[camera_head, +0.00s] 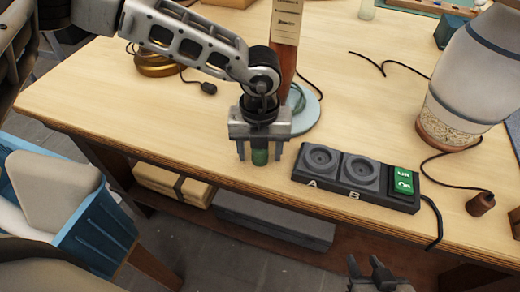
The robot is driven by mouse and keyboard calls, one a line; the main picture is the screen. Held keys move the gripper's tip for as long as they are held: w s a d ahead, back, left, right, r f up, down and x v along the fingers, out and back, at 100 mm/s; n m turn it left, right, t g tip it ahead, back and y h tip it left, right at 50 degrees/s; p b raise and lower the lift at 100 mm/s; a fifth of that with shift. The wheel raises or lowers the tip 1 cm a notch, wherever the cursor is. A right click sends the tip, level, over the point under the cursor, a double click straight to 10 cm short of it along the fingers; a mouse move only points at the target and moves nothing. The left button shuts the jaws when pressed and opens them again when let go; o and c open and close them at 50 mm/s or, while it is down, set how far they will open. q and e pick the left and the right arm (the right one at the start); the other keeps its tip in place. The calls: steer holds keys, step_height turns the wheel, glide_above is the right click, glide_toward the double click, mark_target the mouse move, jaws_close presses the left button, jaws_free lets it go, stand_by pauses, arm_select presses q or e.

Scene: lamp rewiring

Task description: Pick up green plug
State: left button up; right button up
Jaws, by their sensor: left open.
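The green plug (260,158) is near the front edge of the wooden table, directly below my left gripper (260,153). My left gripper points down and is open, with one finger on each side of the plug. The gripper body hides the plug's upper part, and I cannot tell whether a finger touches it. My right gripper (368,270) is low at the bottom edge of the view, in front of the table and away from the plug.
A black socket strip (331,186) with sockets A and B and a green switch (403,180) lies right of the plug.

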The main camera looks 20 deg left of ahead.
arm_select(q)
steer(key=c, duration=1.1)
steer(key=shift+o, duration=0.2)
